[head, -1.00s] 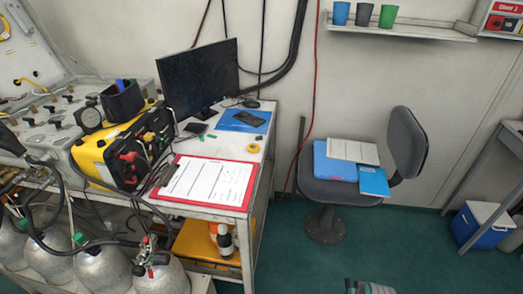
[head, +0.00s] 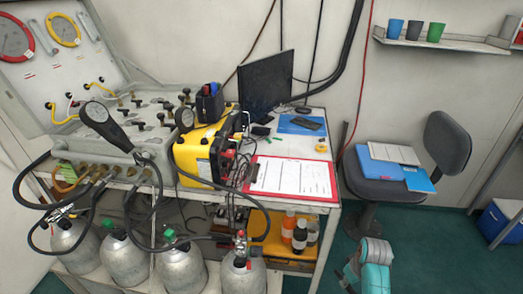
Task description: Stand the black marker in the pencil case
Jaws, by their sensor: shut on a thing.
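The pencil case (head: 210,106) looks like a small dark, open-topped holder. It stands upright on top of the yellow case (head: 196,152) on the workbench, with something blue showing at its top. I cannot make out the black marker in this view. My gripper is not in view; only a teal and grey part of my arm shows at the bottom edge, right of the bench and in front of the chair. Whatever the gripper holds is out of the picture.
A monitor (head: 266,83), a red clipboard (head: 291,178) and a blue folder (head: 300,125) are on the bench (head: 325,150). A panel with gauges and hoses stands left of the yellow case. Gas cylinders (head: 126,262) stand below. A chair (head: 390,185) is at right.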

